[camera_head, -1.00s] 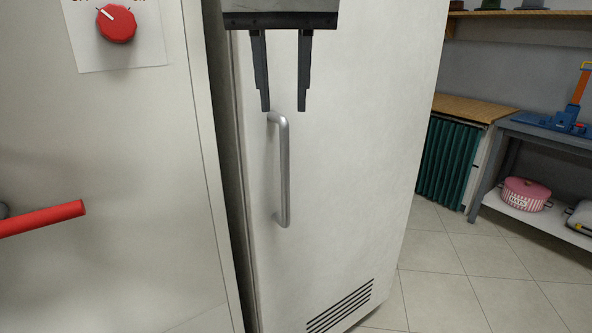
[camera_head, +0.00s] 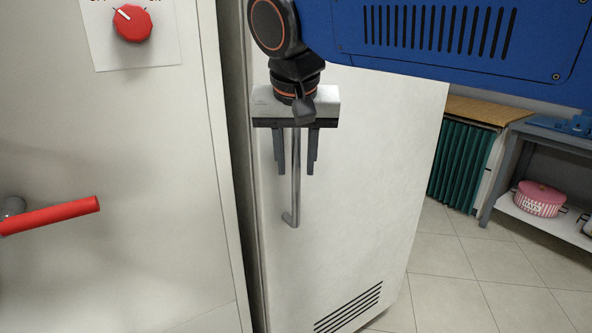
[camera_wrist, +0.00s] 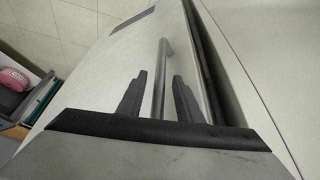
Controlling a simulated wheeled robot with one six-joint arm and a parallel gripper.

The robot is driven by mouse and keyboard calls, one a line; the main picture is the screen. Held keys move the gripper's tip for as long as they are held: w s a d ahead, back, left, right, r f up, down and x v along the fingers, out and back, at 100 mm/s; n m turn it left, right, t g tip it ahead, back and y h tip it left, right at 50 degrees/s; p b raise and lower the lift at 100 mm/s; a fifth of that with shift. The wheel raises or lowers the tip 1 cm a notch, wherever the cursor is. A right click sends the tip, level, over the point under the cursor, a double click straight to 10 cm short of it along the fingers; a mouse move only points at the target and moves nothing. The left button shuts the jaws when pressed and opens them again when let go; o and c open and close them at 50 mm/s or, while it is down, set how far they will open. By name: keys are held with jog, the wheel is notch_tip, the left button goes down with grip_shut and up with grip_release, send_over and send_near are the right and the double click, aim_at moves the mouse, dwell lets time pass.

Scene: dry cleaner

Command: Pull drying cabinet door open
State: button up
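The drying cabinet door (camera_head: 350,200) is a tall pale panel with a vent at its base. It looks shut. Its vertical metal bar handle (camera_head: 296,200) is near the left edge, and the handle also shows in the wrist view (camera_wrist: 162,65). My gripper (camera_head: 296,172) is at the handle, fingers pointing down in the head view. The handle runs between the two fingers, with a visible gap on each side, so the fingers are open around it. The gripper body hides the handle's upper end.
A pale machine with a red knob (camera_head: 132,23) and a red lever (camera_head: 60,214) stands close on the left. A shelf with a pink striped tin (camera_head: 540,198) and a green curtain (camera_head: 460,160) are at right. Tiled floor (camera_head: 450,270) is clear there.

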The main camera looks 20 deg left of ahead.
jog(key=shift+x, duration=1.35)
grip_shut()
jog(key=shift+s+d, duration=0.1)
